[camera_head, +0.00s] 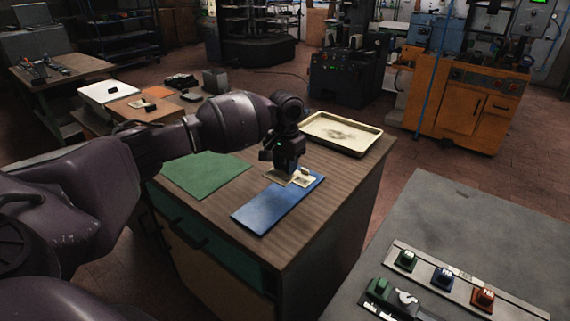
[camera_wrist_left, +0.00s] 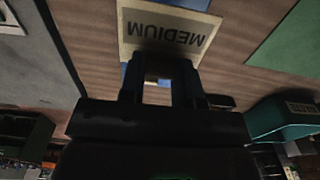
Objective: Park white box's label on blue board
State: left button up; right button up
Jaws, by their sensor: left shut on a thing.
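The blue board (camera_head: 270,208) lies on the wooden cabinet top. My left gripper (camera_head: 287,172) points down over its far end. It is shut on a cream label, which reads MEDIUM in the left wrist view (camera_wrist_left: 168,33). The fingers (camera_wrist_left: 158,92) hide part of the label. In the head view a cream piece (camera_head: 304,181) shows at the board's far end, right beside the fingers. I cannot tell whether the held label touches the board. A white flat-topped thing (camera_head: 108,92) stands on a table at the back left; I cannot tell if it is the white box. My right gripper is out of view.
A green sheet (camera_head: 205,174) lies left of the blue board. A cream tray (camera_head: 341,133) stands at the cabinet's far right. A grey bench (camera_head: 455,225) with coloured switches is at the lower right. Bare wood separates the board from the green sheet.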

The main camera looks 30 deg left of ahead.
aim_at(286, 191)
pick_arm(q)
jog(key=shift+f, duration=0.35)
notch_tip(286, 191, down, 2)
jog(key=shift+f+b, duration=0.1)
jog(key=shift+b, duration=0.95)
jog(key=shift+f+b, duration=0.3)
jog(key=shift+b, duration=0.05)
jog(key=shift+f+b, duration=0.3)
jog(key=shift+f, duration=0.3)
jog(key=shift+w+f, duration=0.1)
jog(key=shift+f, duration=0.55)
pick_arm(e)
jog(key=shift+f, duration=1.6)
